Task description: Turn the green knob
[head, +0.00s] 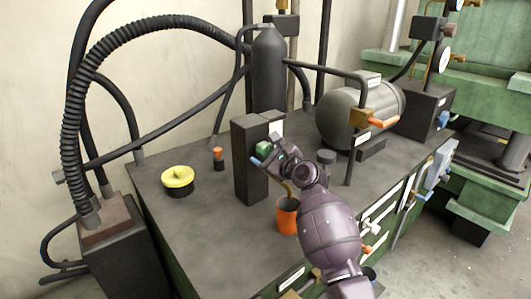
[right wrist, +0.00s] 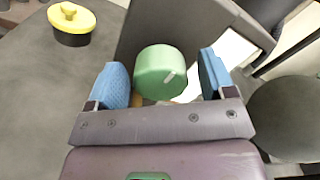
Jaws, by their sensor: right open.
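The green knob (head: 262,143) sits on the face of a dark upright box (head: 246,178) on the bench. My right gripper (head: 266,150) is at the knob in the head view. In the right wrist view my right gripper (right wrist: 162,78) is open, with its blue fingers on either side of the knob. A gap shows between the knob and each finger. My left gripper is not in view.
A yellow-topped black button (head: 178,180) stands on the left of the dark bench (head: 205,235), near a small orange-topped part (head: 218,157). An orange cup (head: 287,217) stands close to my right arm. A grey tank (head: 357,108) and a black cylinder (head: 268,70) stand behind.

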